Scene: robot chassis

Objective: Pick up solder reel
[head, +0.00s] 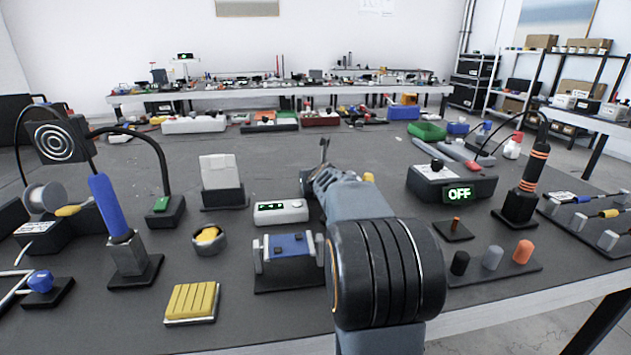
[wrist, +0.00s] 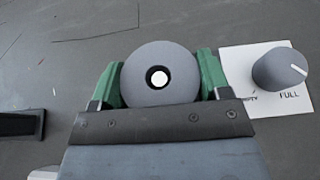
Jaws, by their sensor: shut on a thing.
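In the wrist view, a grey round reel (wrist: 142,79) with a dark-rimmed centre hole sits between the two green fingers of my gripper (wrist: 160,82). The fingers press on its left and right sides, so my gripper is shut on it. The hole shows a bright white middle. The reel's underside is hidden, and I cannot tell from this view whether it touches the surface below. In the head view my arm reaches forward over the table, and the fingers and the held reel cannot be made out there.
A white card (wrist: 237,69) with a grey knob (wrist: 280,69) lies right of my gripper. In the head view, another pale spool (head: 45,197) stands at the left. A black box (head: 452,184) reading OFF is right of my arm. A blue-topped device (head: 288,246) stands close left.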

